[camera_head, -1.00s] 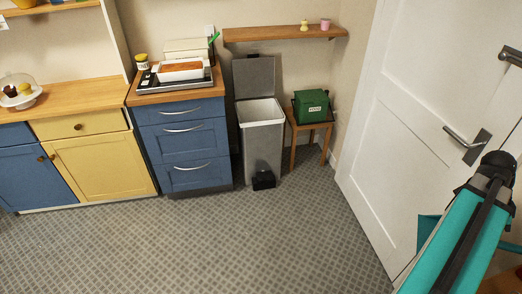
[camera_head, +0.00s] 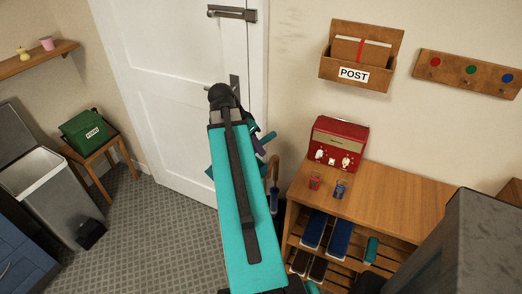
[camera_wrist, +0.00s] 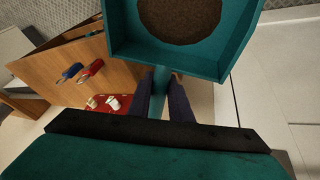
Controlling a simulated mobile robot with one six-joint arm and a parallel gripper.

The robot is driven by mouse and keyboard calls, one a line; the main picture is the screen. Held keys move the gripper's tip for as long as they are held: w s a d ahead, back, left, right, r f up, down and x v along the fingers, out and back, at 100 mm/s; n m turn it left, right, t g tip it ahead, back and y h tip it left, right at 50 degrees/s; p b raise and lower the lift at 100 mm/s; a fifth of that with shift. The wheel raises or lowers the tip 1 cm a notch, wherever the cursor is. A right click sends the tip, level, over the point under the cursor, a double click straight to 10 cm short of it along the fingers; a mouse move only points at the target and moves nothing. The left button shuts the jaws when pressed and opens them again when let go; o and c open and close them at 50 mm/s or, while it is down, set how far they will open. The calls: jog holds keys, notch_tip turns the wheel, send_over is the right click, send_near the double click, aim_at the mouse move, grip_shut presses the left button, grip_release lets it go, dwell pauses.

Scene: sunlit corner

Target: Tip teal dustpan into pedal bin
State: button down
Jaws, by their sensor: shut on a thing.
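The teal dustpan (camera_wrist: 226,50) shows large at the top of the wrist view, with a round heap of brown dirt (camera_wrist: 180,15) in its pan. My gripper (camera_wrist: 163,97) is shut on its handle, with one dark finger on each side. In the head view my arm hides most of the dustpan, and my gripper (camera_head: 256,130) is in front of the white door. The pedal bin (camera_head: 62,205) stands at the far left, grey with a white inner rim. Its lid (camera_head: 12,132) is up and its mouth is open. The dustpan is well to the right of the bin.
A green box (camera_head: 86,130) sits on a small wooden stool beside the bin. A post rack (camera_head: 350,85) hangs above.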

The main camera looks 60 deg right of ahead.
jog(key=w+a+r+n+t+h, duration=0.1)
jog(key=w+a+r+n+t, duration=0.15)
jog(key=w+a+n, duration=0.6)
jog(key=w+a+r+n+t, duration=0.2)
jog(key=w+a+r+n, duration=0.1)
jog(key=w+a, duration=1)
jog(key=w+a+r+n+t, duration=0.1)
jog(key=w+a+n, duration=0.2)
jog(key=a, duration=0.5)
jog(key=w+a+r+n+t+y, duration=0.1)
jog(key=w+a+r+n, duration=0.1)
jog(key=a, duration=0.7)
jog(key=w+a+r+n+t+y, duration=0.1)
jog(key=w+a+n, duration=0.3)
jog(key=a, duration=0.5)
jog(key=shift+w+r, duration=0.2)
jog(key=shift+r, duration=0.3)
jog(key=shift+w+d+n, duration=0.1)
jog(key=shift+n, duration=0.15)
